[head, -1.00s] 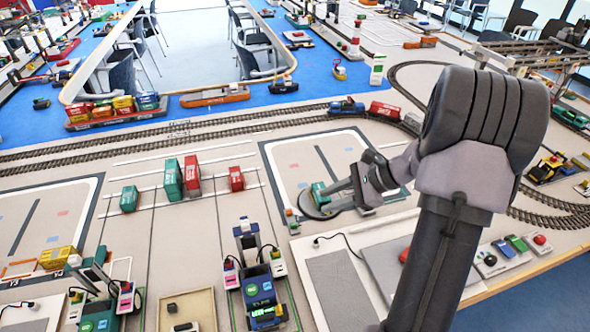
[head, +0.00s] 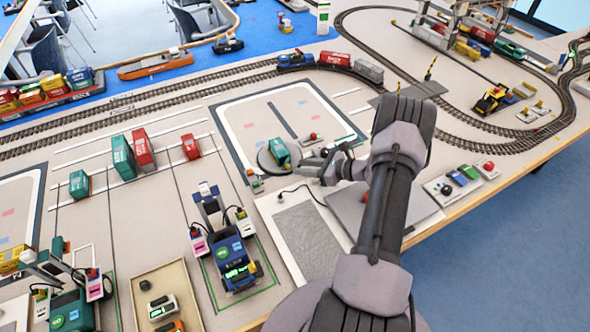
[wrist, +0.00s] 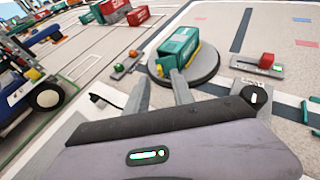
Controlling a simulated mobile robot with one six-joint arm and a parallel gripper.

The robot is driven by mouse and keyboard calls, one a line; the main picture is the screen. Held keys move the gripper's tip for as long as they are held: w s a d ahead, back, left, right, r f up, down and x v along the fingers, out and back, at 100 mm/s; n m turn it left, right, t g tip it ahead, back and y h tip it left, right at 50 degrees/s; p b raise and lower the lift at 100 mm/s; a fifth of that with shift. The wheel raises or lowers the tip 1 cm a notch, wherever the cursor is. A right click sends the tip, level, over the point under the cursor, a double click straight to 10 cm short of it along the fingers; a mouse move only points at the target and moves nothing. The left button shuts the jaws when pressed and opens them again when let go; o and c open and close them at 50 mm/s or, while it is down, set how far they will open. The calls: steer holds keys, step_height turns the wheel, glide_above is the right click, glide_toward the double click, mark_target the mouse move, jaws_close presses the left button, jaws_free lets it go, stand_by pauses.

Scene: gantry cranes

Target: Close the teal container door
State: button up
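The teal container (head: 281,151) sits on a round grey turntable (head: 266,163) in the head view. In the wrist view the teal container (wrist: 172,45) stands on the turntable (wrist: 203,72), just beyond my fingers, with a yellowish edge along its near right end. I cannot clearly tell its door's angle. My gripper (head: 308,163) is just right of the container in the head view. In the wrist view my gripper (wrist: 160,84) shows two separated fingers with nothing between them. The right fingertip is close to the container's near end; I cannot tell whether it touches.
A toy vehicle (head: 231,250) and more containers (head: 143,149) stand further left. A grey pad (head: 306,238) lies in front.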

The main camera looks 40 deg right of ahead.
mark_target(285, 166)
steer(key=shift+b+x, duration=0.35)
steer(key=shift+x, duration=1.45)
steer(key=shift+c, duration=0.2)
jaws_close()
steer(key=shift+a, duration=0.1)
steer(key=shift+w+a+r+m+t+h+p, duration=0.1)
steer(key=shift+a+m+t+h+p, duration=0.2)
steer(key=shift+m+h, duration=0.45)
steer(key=m+h, duration=0.2)
steer(key=a+m+h, duration=0.1)
steer(key=shift+w+t+h, duration=0.25)
steer(key=shift+w+t, duration=0.05)
steer(key=shift+w, duration=0.05)
steer(key=shift+w+a+m+h, duration=0.15)
steer(key=shift+w+m+h, duration=0.05)
steer(key=shift+m+h, duration=0.45)
steer(key=shift+w+a+m+h, duration=0.2)
steer(key=shift+m+h, duration=0.3)
steer(key=shift+h, duration=0.25)
steer(key=shift+w+a+m+h, duration=0.1)
steer(key=shift+w+m+h, duration=0.1)
steer(key=shift+m+h, duration=0.45)
